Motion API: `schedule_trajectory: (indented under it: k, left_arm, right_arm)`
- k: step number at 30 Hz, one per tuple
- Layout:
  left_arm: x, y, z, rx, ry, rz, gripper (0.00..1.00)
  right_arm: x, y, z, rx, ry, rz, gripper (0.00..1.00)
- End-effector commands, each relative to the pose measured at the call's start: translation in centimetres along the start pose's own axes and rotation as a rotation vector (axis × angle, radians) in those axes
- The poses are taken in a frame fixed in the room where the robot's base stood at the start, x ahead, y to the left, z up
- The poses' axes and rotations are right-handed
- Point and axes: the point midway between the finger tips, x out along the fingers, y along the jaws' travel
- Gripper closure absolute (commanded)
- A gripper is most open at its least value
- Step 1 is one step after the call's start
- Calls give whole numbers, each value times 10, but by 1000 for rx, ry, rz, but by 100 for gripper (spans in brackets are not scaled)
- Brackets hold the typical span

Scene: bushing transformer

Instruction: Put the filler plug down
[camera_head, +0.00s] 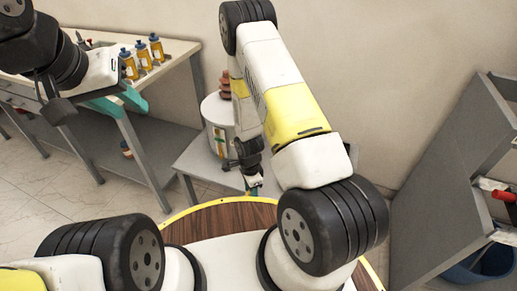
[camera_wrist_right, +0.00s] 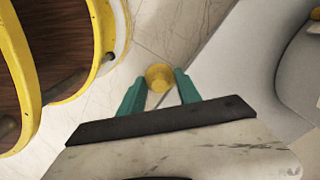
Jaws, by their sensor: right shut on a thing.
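The filler plug (camera_wrist_right: 159,77) is a small round yellow piece between the teal fingertips of my right gripper (camera_wrist_right: 160,90) in the right wrist view. The gripper is shut on it and holds it above the tiled floor, beside a grey surface. In the head view my right gripper (camera_head: 253,184) hangs low near the front of a grey table (camera_head: 200,172), and the plug cannot be made out. The white transformer (camera_head: 216,112) with a brown bushing (camera_head: 225,84) stands on that table, partly behind my arm.
The workbench (camera_head: 180,50) at left holds several blue-capped yellow bottles (camera_head: 142,56). A grey shelf unit (camera_head: 440,190) stands at right with a blue bin (camera_head: 482,265) below. My round wood-topped base with a yellow rim fills the bottom middle.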

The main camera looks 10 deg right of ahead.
Motion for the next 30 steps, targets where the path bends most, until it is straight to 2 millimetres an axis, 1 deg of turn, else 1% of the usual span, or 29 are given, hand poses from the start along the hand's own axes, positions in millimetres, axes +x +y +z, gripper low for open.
schedule_trajectory:
  k: [1, 6, 9, 13, 15, 20, 27, 30]
  left_arm:
    - [0, 0, 0, 0, 0, 0, 64]
    - [0, 0, 0, 0, 0, 0, 64]
    - [0, 0, 0, 0, 0, 0, 64]
    - [0, 0, 0, 0, 0, 0, 64]
    - [0, 0, 0, 0, 0, 0, 64]
    - [0, 0, 0, 0, 0, 0, 64]
    - [0, 0, 0, 0, 0, 0, 64]
    - [0, 0, 0, 0, 0, 0, 64]
  right_arm:
    - [1, -12, -11, 6, -1, -4, 99]
    - [6, -47, -42, 6, -1, -4, 99]
    - [8, -66, -59, 6, -1, -3, 99]
    - [10, -85, -76, 3, -1, -2, 99]
    - [11, -91, -81, 2, -1, -1, 99]
    - [14, -95, -85, 0, 0, 2, 99]
    - [44, -95, -85, 0, -1, 2, 99]
    - [46, -96, -85, -1, 0, 0, 99]
